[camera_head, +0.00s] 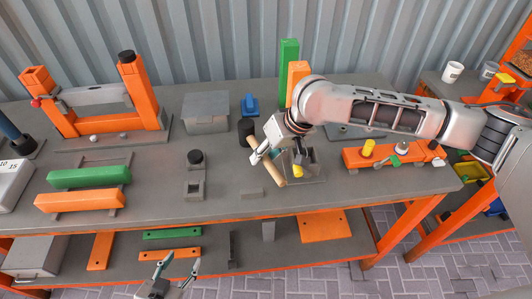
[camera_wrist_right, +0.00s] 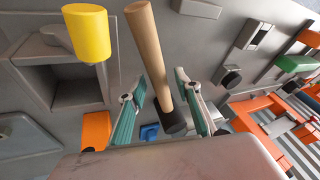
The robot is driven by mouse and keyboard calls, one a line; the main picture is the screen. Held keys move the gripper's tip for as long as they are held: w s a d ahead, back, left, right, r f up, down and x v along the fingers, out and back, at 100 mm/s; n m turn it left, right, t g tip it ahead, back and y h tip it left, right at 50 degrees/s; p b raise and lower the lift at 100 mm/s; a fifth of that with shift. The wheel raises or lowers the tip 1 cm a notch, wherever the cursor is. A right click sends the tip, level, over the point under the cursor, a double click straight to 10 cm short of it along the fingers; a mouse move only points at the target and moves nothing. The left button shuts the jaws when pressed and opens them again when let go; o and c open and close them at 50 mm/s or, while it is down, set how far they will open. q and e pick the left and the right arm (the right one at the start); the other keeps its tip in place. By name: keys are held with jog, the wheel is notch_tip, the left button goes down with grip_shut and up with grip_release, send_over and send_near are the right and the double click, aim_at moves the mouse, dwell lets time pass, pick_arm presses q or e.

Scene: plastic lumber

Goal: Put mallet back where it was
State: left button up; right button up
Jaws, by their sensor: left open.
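The mallet has a black head (camera_head: 247,131) and a light wooden handle (camera_head: 272,172). It slants over the middle of the table; I cannot tell whether it touches the surface. My right gripper (camera_head: 262,155) is at the mallet. In the right wrist view, its two green-padded fingers (camera_wrist_right: 160,92) stand on either side of the mallet's wooden handle (camera_wrist_right: 146,45), with gaps visible, near the black head (camera_wrist_right: 172,122). My left gripper (camera_head: 180,269) is open and empty, in front of the table's lower shelf.
A grey open box (camera_head: 316,168) with a yellow-ended tool (camera_head: 297,172) stands right of the handle. A grey lidded box (camera_head: 206,112), a blue object (camera_head: 250,105) and an orange vise-like frame (camera_head: 144,92) stand behind and left.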

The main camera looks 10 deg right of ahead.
jog(key=shift+b, duration=0.5)
jog(key=p+v, duration=0.2)
jog(key=v, duration=1)
